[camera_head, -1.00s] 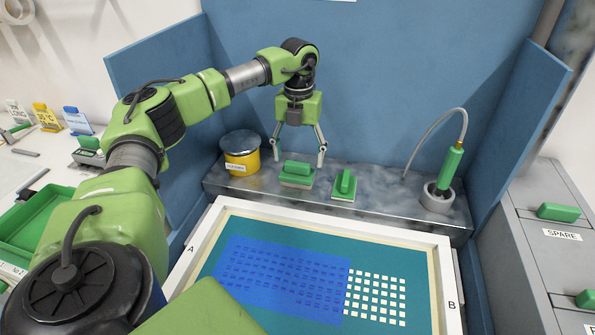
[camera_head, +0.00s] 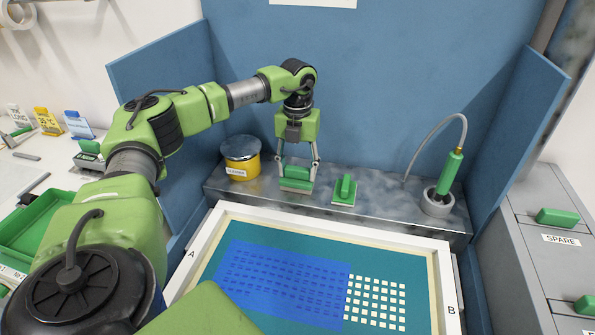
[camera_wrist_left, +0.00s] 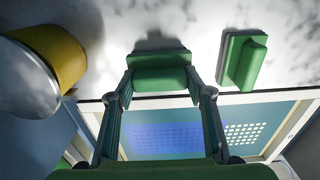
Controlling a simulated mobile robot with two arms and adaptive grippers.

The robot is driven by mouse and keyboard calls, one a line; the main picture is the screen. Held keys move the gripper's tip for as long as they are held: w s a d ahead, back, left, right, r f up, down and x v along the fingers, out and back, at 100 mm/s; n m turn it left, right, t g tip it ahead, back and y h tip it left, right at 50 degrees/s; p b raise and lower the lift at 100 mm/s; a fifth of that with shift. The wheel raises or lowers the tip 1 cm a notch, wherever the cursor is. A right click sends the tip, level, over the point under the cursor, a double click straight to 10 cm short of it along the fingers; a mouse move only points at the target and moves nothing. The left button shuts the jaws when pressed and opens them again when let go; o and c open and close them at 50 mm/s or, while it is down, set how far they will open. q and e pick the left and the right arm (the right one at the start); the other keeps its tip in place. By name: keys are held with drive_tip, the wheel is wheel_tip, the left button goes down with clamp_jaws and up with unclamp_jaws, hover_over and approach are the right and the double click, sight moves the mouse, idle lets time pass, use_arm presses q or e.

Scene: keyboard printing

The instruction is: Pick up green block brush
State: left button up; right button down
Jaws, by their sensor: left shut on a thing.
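A green block brush (camera_head: 296,185) with a pale underside is on the grey metal ledge (camera_head: 385,200) behind the printing frame. My left gripper (camera_head: 297,170) points down, with its two fingers shut on the brush's green handle from both sides. In the left wrist view the brush (camera_wrist_left: 160,78) shows between the fingertips; I cannot tell any gap beneath it. A second green brush (camera_head: 344,190) stands to its right on the ledge, apart from the gripper, and also shows in the wrist view (camera_wrist_left: 243,60). My right gripper is not in view.
A yellow tin (camera_head: 241,158) stands left of the brush. A green pen-like tool (camera_head: 450,172) with a hose stands in a grey holder at right. The white printing frame (camera_head: 345,232) lies in front. Blue panels (camera_head: 390,80) close the back and sides.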

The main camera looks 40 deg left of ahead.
sight(297, 169)
use_arm(q)
drive_tip(key=shift+w+r, duration=0.1)
drive_tip(key=shift+r, duration=0.4)
drive_tip(key=r, duration=0.1)
drive_tip(key=b, duration=0.1)
drive_tip(key=r, duration=0.1)
drive_tip(key=shift+s+d+r, duration=0.15)
drive_tip(key=shift+s+r, duration=0.1)
drive_tip(key=shift+r, duration=0.05)
drive_tip(key=s+d+r+b, duration=0.2)
drive_tip(key=s+d+r, duration=0.4)
drive_tip(key=s+r, duration=0.3)
drive_tip(key=shift+s+d+r, duration=0.15)
drive_tip(key=shift+s, duration=1.35)
drive_tip(key=shift+o, duration=0.2)
